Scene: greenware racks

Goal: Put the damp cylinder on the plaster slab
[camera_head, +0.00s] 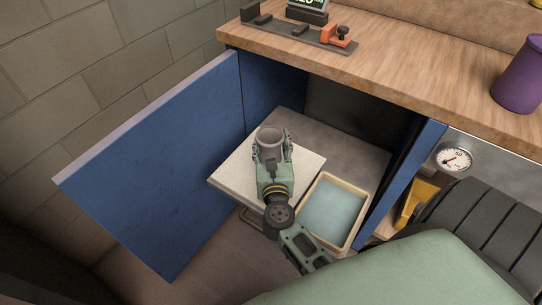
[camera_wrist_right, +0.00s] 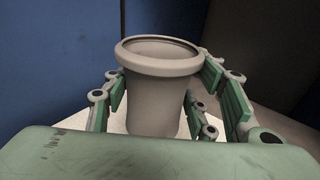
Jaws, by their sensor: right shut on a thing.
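The damp cylinder (camera_head: 270,137) is a grey-brown, open-topped cup shape with a thick rim. It stands upright between the fingers of my right gripper (camera_head: 270,153), which is shut on it. In the right wrist view the cylinder (camera_wrist_right: 160,90) fills the middle, with green finger pads on both sides. The plaster slab (camera_head: 231,183) is a pale square block inside the open blue cabinet. The cylinder is over the slab; its base is hidden by the gripper, so I cannot tell whether it touches. My left gripper is not in view.
A tray (camera_head: 352,240) with pale blue contents sits right of the slab. The open blue door (camera_head: 160,165) stands to the left. The wooden worktop (camera_head: 400,75) overhangs behind, bearing a purple container (camera_head: 519,75) and an orange clamp (camera_head: 338,35). A dial gauge (camera_head: 454,159) is on the right.

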